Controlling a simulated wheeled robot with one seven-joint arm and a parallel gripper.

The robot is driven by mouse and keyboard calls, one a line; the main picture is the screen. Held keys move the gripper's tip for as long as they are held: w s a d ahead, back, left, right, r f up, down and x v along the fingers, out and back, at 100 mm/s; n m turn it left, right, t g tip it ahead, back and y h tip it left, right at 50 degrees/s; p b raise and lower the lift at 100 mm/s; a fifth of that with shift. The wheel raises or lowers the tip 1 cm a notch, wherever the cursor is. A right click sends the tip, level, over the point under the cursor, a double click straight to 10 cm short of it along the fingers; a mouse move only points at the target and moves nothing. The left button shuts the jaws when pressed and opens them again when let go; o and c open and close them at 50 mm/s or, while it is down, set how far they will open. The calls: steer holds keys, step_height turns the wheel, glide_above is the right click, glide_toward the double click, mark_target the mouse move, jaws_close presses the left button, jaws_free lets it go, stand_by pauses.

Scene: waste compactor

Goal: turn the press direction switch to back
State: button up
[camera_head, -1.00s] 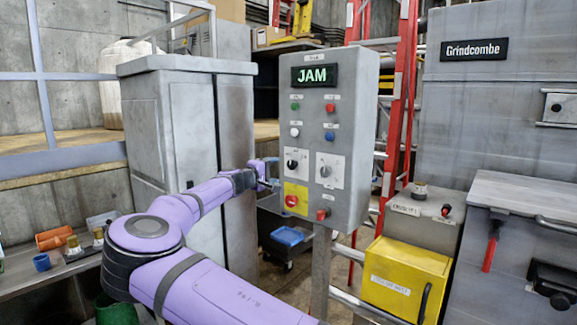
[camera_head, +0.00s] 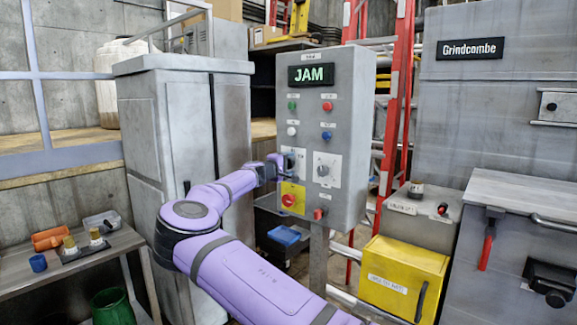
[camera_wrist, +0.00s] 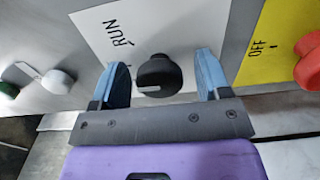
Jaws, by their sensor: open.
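The grey control panel (camera_head: 345,120) carries two selector knobs on white plates. My gripper (camera_head: 284,162) is at the left plate and largely hides its knob. In the wrist view a round black knob (camera_wrist: 158,76) with a pale pointer line stands between the two blue fingers of my gripper (camera_wrist: 163,66). The fingers are open, with a gap on each side of the knob. "RUN" is printed on its white plate (camera_wrist: 115,32). The right selector knob (camera_head: 323,170) is uncovered. The lettering around it is too small to read, so I cannot tell which knob sets press direction.
A red knob (camera_head: 289,200) on a yellow plate, marked "OFF" in the wrist view, sits just below. Several buttons and a green "JAM" display (camera_head: 312,75) are above. A grey cabinet (camera_head: 180,120) stands left of the panel; a red ladder (camera_head: 400,80) is behind it.

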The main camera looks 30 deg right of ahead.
steer(key=c, duration=0.9)
steer(key=n, duration=0.4)
steer(key=shift+n, duration=0.4)
steer(key=n, duration=0.5)
steer(key=shift+f, duration=0.1)
steer(key=o, duration=0.9)
